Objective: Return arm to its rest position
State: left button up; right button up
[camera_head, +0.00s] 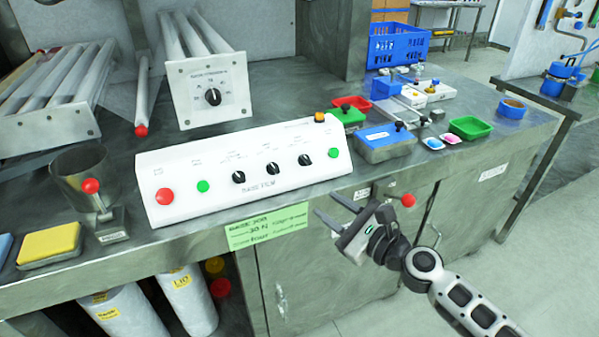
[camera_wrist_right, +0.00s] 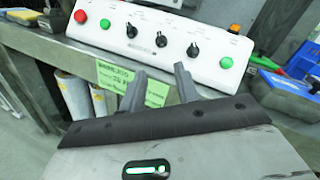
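My right gripper (camera_head: 336,213) is open and empty in front of the bench's front edge, below the right end of the white control panel (camera_head: 240,170). Its two fingers also show apart in the right wrist view (camera_wrist_right: 160,85), with the panel (camera_wrist_right: 165,38) beyond them and nothing between them. The panel carries a red button (camera_head: 164,196), green buttons and several black knobs. My right arm (camera_head: 450,290) comes in from the lower right. My left gripper is in neither view.
A green label (camera_head: 267,227) hangs on the bench edge. A red-knobbed lever (camera_head: 408,200) sticks out near my gripper. A metal cup (camera_head: 80,170) and yellow pad (camera_head: 48,243) lie left. Trays, a blue box (camera_head: 385,142) and blue crate (camera_head: 397,45) stand right. The floor at right is clear.

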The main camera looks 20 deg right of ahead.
jog(key=s+a+f+n+g+h, duration=0.1)
jog(key=s+a+f+n+g, duration=0.2)
jog(key=n, duration=1.1)
jog(key=s+a+f+n+g+h, duration=0.2)
jog(key=s+a+f+n, duration=0.4)
jog(key=s+f+n, duration=0.8)
jog(key=shift+s+a+n+g, duration=0.3)
jog(key=shift+a+n+g, duration=0.1)
jog(key=shift+n+g, duration=0.35)
jog(key=shift+d, duration=0.1)
